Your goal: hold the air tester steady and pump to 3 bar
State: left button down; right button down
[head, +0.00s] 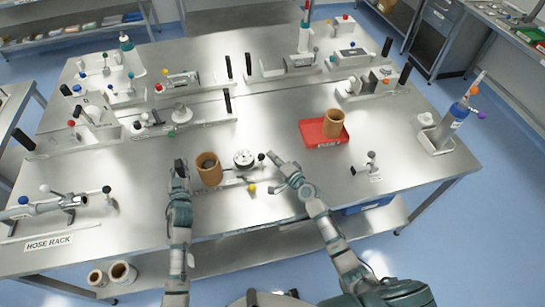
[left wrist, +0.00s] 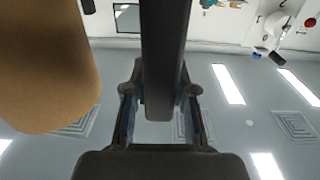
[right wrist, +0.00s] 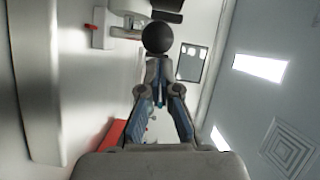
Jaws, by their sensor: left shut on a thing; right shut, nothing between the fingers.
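The air tester, a low fixture with a round white-faced gauge (head: 245,158), sits near the front middle of the steel table. A brown core (head: 208,170) stands left of the gauge. My left gripper (head: 180,168) is left of the core, shut on a dark upright grip (left wrist: 165,60) that runs between its fingers in the left wrist view. A black ball knob (head: 262,157) stands right of the gauge. My right gripper (head: 280,163) is shut and empty just right of this knob. In the right wrist view the knob (right wrist: 158,37) is beyond the fingertips. The gauge reading is too small to read.
A red tray (head: 312,138) with another brown core (head: 334,123) is behind and right of my right gripper. A small fixture (head: 370,163) stands at the right, and a hose rack (head: 48,241) at the front left. Several fixtures fill the back of the table.

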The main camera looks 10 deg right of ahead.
jog(key=d, duration=0.3)
jog(key=shift+w+d+r, duration=0.2)
jog(key=shift+w+r, duration=0.1)
jog(key=v, duration=1)
jog(key=shift+d+f, duration=0.1)
